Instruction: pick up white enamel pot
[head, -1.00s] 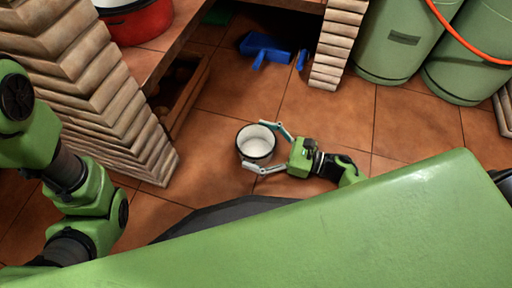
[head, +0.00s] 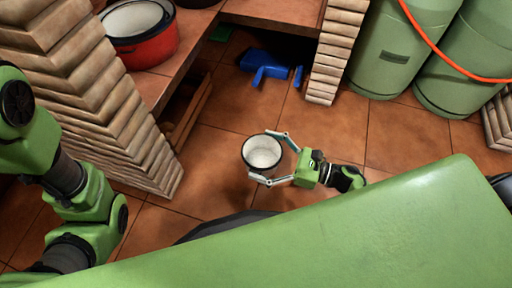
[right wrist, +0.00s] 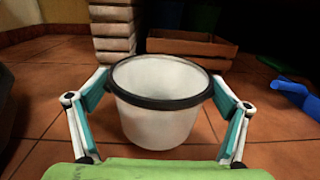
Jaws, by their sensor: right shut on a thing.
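The white enamel pot (head: 262,151) has a dark rim and is empty inside. In the head view it is over the tiled floor, between the fingers of my right gripper (head: 270,158). In the right wrist view the pot (right wrist: 162,110) stands upright between the two finger pads of the right gripper (right wrist: 160,105), which press its sides just below the rim. I cannot tell whether its base touches the floor. My left arm shows at the left of the head view, but its gripper is out of view.
A red pot (head: 148,48) stands on the brick counter at upper left. A blue object (head: 268,68) lies on the floor under the counter. Green gas cylinders (head: 387,55) stand at upper right. A wooden crate (right wrist: 190,47) is behind the pot. Tiled floor around the pot is clear.

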